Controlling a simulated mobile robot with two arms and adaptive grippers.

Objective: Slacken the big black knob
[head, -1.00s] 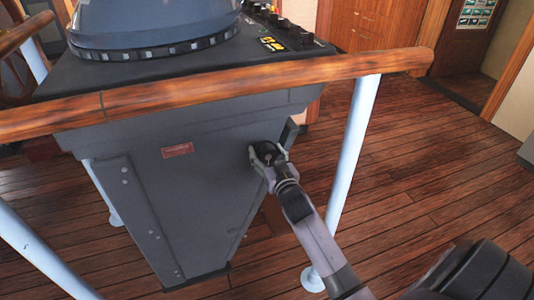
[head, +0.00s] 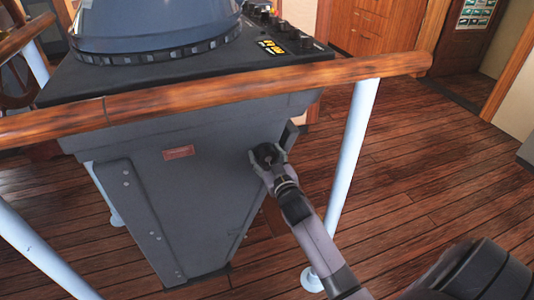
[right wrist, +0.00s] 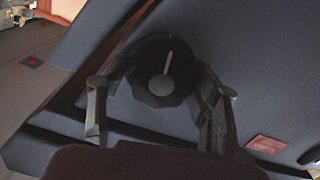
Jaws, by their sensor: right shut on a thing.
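The big black knob (right wrist: 163,72) shows in the right wrist view, on the dark grey console face. It has a scalloped rim and a pale pointer line that stands nearly upright in that view. My right gripper (right wrist: 155,95) has a finger on each side of the knob and is shut on it. In the head view the right gripper (head: 266,158) is against the right part of the console front (head: 190,205), and its fingers cover much of the knob. My left gripper is in neither view.
A wooden handrail (head: 230,88) on pale posts (head: 354,150) runs around the console, above my right arm. A small red plate (head: 178,152) is left of the gripper. Small black knobs (head: 290,32) sit on the console top.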

